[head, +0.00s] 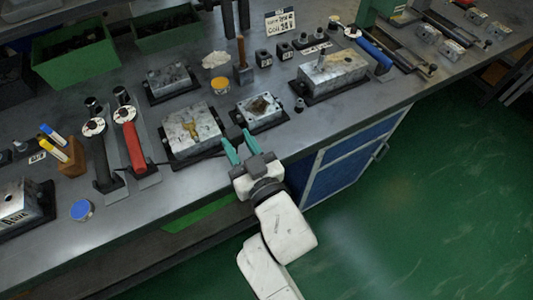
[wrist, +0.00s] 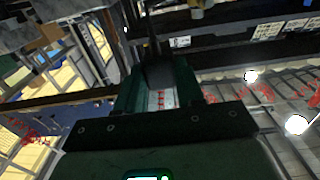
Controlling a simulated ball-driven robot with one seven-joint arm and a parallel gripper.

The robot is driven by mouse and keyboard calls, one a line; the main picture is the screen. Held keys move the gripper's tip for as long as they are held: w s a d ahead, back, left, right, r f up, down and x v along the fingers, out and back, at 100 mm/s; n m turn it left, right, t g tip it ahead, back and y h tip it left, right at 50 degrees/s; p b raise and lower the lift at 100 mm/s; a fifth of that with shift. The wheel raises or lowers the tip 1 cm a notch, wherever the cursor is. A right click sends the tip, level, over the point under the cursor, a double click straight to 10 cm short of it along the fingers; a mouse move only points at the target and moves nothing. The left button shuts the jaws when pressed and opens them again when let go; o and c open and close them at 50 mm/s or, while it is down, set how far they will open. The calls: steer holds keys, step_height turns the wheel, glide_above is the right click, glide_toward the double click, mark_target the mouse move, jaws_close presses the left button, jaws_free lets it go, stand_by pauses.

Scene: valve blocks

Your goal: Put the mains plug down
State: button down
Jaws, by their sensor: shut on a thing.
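My gripper (head: 237,141) is at the front edge of the grey workbench (head: 318,128), with its teal fingers pointing toward the bench. It is shut on the dark mains plug (head: 233,132), which shows small between the fingertips. In the wrist view the black plug (wrist: 158,72) sits between the two green fingers, with a thin dark part rising from it. The plug is just in front of the gap between two metal valve blocks. I cannot tell whether it touches the bench.
A large valve block with a brass fitting (head: 192,128) is left of my gripper, and a smaller block (head: 262,109) is just beyond it. A red-handled tool (head: 134,146) lies further left. Bare bench shows to the right, before the long block (head: 330,72).

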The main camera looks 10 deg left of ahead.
steer(key=d+f+p, duration=0.1)
steer(key=f, duration=0.1)
steer(key=w+d+f+p, duration=0.1)
steer(key=d+f, duration=0.1)
steer(key=d+f+p, duration=0.1)
steer(key=d+f, duration=0.1)
steer(key=shift+w+d+f, duration=0.1)
steer(key=shift+w+d, duration=0.05)
steer(key=shift+w, duration=0.2)
steer(key=shift+d+f+b, duration=0.15)
steer(key=shift+f+b, duration=0.15)
steer(key=shift+f, duration=1.35)
steer(key=shift+f, duration=0.15)
steer(key=c, duration=0.7)
jaws_free()
steer(key=v, duration=1.2)
steer(key=shift+r+b, duration=0.2)
steer(key=shift+b, duration=0.2)
